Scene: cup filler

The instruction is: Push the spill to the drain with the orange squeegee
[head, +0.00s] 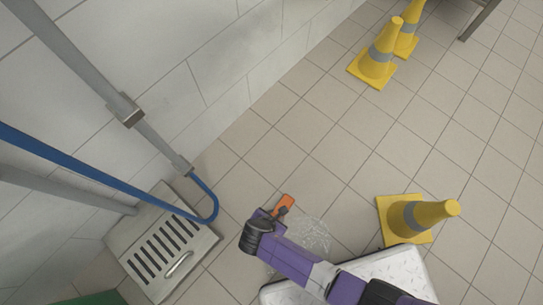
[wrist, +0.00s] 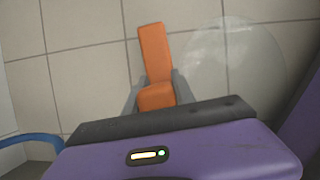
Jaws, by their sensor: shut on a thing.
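The orange squeegee (wrist: 154,55) is between the fingers of my gripper (wrist: 157,96), which is shut on its orange block. In the head view the squeegee (head: 286,201) shows as a small orange piece past my gripper (head: 279,211), partly hidden by it. The spill (head: 316,236) is a clear, faint wet patch on the tiles, just right of my gripper and partly behind my arm. It also shows in the wrist view (wrist: 238,62), right of the squeegee. The drain (head: 165,246) is a metal grate with dark slots by the wall, left of my gripper.
A blue hose (head: 100,172) and grey pipes (head: 75,58) run along the wall above the drain. Tiles between drain and gripper look clear.

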